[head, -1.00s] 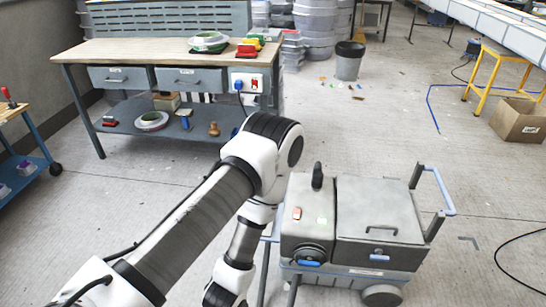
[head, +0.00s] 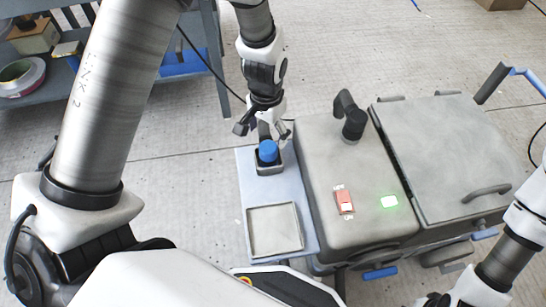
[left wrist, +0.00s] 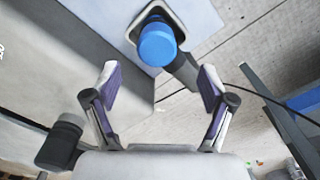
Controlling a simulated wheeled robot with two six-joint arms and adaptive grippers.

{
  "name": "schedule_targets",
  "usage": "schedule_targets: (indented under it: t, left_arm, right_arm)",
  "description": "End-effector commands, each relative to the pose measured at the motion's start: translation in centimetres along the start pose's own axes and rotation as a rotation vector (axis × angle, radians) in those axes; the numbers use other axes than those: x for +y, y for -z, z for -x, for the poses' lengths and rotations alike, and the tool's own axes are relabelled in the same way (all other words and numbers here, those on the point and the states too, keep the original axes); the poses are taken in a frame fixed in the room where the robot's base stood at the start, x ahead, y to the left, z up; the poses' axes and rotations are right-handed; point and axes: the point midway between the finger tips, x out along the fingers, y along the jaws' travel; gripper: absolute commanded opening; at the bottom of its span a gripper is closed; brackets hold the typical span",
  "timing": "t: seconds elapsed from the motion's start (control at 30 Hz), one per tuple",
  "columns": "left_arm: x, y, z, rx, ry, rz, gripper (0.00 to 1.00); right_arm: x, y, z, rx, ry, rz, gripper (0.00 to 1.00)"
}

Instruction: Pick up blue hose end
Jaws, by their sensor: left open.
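The blue hose end (head: 267,151) stands upright in a small grey square holder (head: 268,168) on the pale side shelf (head: 253,196) of the grey machine. It also shows in the left wrist view (left wrist: 158,42), just beyond the fingertips and midway between them. My left gripper (head: 262,128) points down at it from behind, with its fingers spread apart. It is open and empty in the left wrist view (left wrist: 159,76), and no finger appears to touch the hose end. My right arm comes in at the lower right; its gripper (head: 436,298) is partly cut off by the frame's bottom edge.
An empty square tray (head: 274,230) lies at the shelf's front. A workbench stands at upper left.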

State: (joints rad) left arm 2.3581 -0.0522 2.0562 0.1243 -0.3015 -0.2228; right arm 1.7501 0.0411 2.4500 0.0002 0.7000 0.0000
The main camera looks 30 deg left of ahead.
Motion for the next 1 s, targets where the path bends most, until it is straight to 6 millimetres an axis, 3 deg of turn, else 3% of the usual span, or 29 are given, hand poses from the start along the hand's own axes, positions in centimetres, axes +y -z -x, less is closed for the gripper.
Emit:
schedule_targets:
  t: [0.37,0.6,0.67,0.8,1.0]
  left_arm:
    - [0.5,-0.2,-6.2,-0.004,-0.001,0.002,0.83]
    - [0.5,-0.2,-6.4,-0.001,0.0,0.002,0.83]
    - [0.5,-0.2,-6.4,-0.002,0.0,0.002,0.65]
    - [0.5,-0.2,-6.4,-0.002,0.0,0.002,0.15]
    - [0.5,-0.2,-6.4,-0.002,0.0,0.002,0.14]
  right_arm:
    - [0.0,0.0,-3.5,0.0,0.0,0.001,0.4]
    - [0.0,0.0,-3.3,0.0,0.0,0.001,0.4]
    - [0.0,0.0,-3.3,0.0,0.0,0.001,0.4]
    - [0.0,0.0,-3.3,0.0,0.0,0.001,0.4]
    - [0.0,0.0,-3.3,0.0,0.0,0.001,0.4]
